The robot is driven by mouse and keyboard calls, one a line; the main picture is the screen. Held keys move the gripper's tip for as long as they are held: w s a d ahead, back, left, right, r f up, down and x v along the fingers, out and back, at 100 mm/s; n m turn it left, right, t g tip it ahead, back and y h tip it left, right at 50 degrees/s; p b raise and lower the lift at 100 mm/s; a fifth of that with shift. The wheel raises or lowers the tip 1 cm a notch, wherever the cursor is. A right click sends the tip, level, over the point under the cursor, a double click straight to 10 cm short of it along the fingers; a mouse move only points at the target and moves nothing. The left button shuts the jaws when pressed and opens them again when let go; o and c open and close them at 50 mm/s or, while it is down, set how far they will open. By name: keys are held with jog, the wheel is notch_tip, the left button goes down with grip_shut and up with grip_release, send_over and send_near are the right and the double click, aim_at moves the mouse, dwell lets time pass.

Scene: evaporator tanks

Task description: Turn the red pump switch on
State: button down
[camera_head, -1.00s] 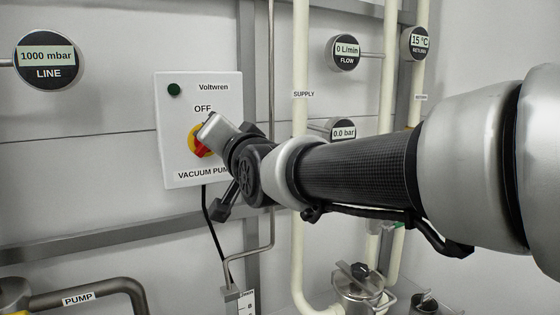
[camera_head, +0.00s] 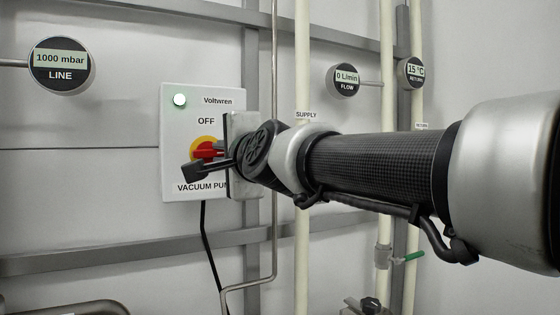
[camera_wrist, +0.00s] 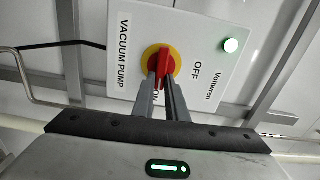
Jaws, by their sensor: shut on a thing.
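The red pump switch (camera_head: 207,152) is a red handle on a yellow disc, on a white box labelled VACUUM PUMP (camera_head: 180,140). The handle lies level, across the box. In the wrist view the red handle (camera_wrist: 163,62) is in line with the ON label at the picture's bottom, and OFF is to its right. My gripper (camera_wrist: 161,88) is shut on the handle, one finger on each side. In the head view my gripper (camera_head: 215,157) hides part of the switch and the ON label. The round lamp (camera_head: 180,100) on the box is lit pale green.
A LINE gauge (camera_head: 61,66) reading 1000 mbar is at upper left. A FLOW gauge (camera_head: 343,80) and a RETURN gauge (camera_head: 411,73) are at upper right. A vertical supply pipe (camera_head: 302,70) and a thin metal tube (camera_head: 274,60) run close by my wrist.

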jog(key=shift+m, duration=0.3)
dwell(0.4)
jog(key=c, duration=1.8)
grip_release()
jog(key=shift+o, duration=0.2)
jog(key=p+v, duration=0.1)
jog(key=v, duration=1.6)
jog(key=shift+s, duration=0.25)
jog(key=shift+f, duration=0.1)
